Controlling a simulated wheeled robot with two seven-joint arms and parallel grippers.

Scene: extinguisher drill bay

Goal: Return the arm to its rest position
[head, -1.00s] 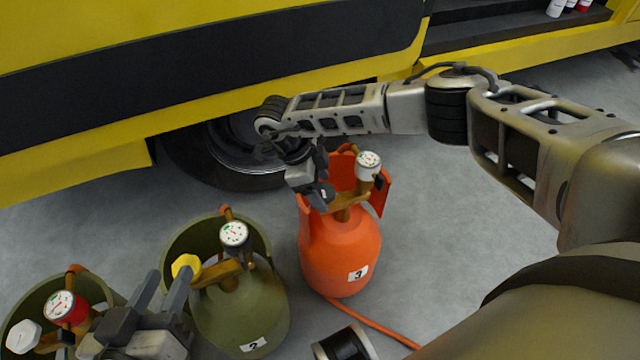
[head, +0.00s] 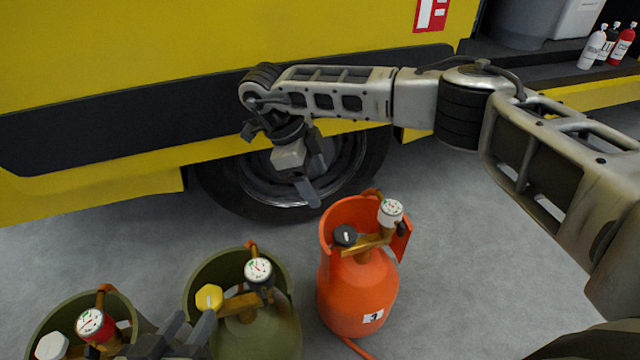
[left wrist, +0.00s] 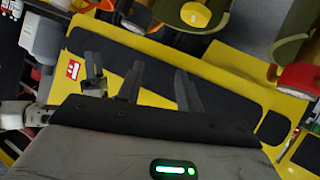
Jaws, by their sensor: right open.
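My right gripper (head: 308,180) is open and empty. It hangs in front of the truck wheel, above and left of the orange cylinder 3 (head: 350,295), and apart from it. The cylinder stands upright with a white-rimmed gauge (head: 390,212) and a black knob (head: 345,236) on top. My left gripper (head: 178,328) is low at the left, between the two olive cylinders and partly cut off by the frame. In the left wrist view, its two fingers (left wrist: 160,72) are spread with nothing between them.
Olive cylinder 2 (head: 275,335) has a yellow cap (head: 208,298); another olive cylinder (head: 40,325) with a red-rimmed gauge (head: 92,324) stands left. The yellow truck (head: 220,50) and its wheel (head: 300,185) stand close behind. Small bottles (head: 605,45) sit on a shelf. Grey floor right of cylinder 3 is clear.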

